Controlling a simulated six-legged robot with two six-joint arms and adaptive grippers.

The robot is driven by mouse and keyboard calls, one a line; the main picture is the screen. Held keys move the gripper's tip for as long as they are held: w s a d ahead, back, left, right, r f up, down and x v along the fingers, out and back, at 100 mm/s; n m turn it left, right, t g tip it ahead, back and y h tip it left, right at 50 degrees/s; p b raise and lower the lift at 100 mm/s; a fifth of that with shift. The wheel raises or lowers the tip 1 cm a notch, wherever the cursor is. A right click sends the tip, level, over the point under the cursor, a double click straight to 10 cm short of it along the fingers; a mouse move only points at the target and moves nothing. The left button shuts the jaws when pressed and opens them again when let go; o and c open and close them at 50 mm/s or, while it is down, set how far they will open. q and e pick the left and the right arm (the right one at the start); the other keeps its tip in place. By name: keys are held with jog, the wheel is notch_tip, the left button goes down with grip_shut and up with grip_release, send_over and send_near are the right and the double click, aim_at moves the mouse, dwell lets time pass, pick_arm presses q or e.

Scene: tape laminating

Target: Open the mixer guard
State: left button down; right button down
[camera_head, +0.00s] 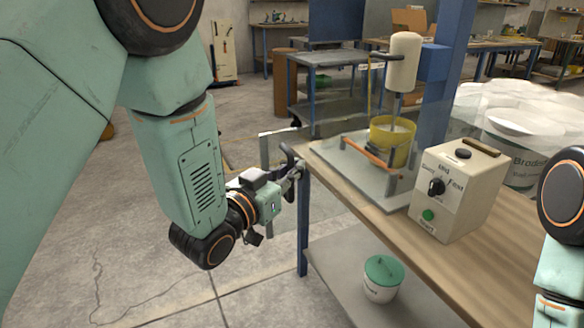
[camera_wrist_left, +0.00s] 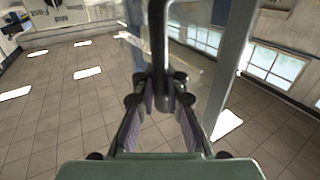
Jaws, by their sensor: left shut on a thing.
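The mixer, with a cream motor head (camera_head: 404,62) and a yellow bowl (camera_head: 392,140), stands on a grey base plate at the bench's far side. The clear guard has a grey frame edge (camera_head: 264,152) that sticks out past the bench's left edge, away from the bowl. My left gripper (camera_head: 292,172) is at the guard's dark handle (camera_head: 287,151). In the left wrist view, the fingers (camera_wrist_left: 160,105) are closed around the dark upright handle bar (camera_wrist_left: 158,45), with a grey frame post (camera_wrist_left: 232,70) to its right. My right gripper is out of view.
The control box (camera_head: 455,190) with a knob and green button stands on the wooden bench (camera_head: 400,222), right of the mixer. White tubs (camera_head: 520,110) stand behind it. A green-lidded tub (camera_head: 382,278) is on the lower shelf. The floor left of the bench is clear.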

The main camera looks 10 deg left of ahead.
pick_arm(q)
jog(key=shift+s+f, duration=0.25)
dwell(0.4)
jog(key=c, duration=1.9)
grip_release()
jog(key=o, duration=0.4)
jog(key=shift+s+a+r, duration=0.1)
jog(key=shift+a+r, duration=0.15)
jog(key=shift+a, duration=0.05)
jog(key=shift+o, duration=0.5)
jog(key=shift+w+d, duration=0.2)
jog(key=shift+d, duration=0.1)
jog(key=v, duration=0.7)
jog(key=shift+s, duration=0.3)
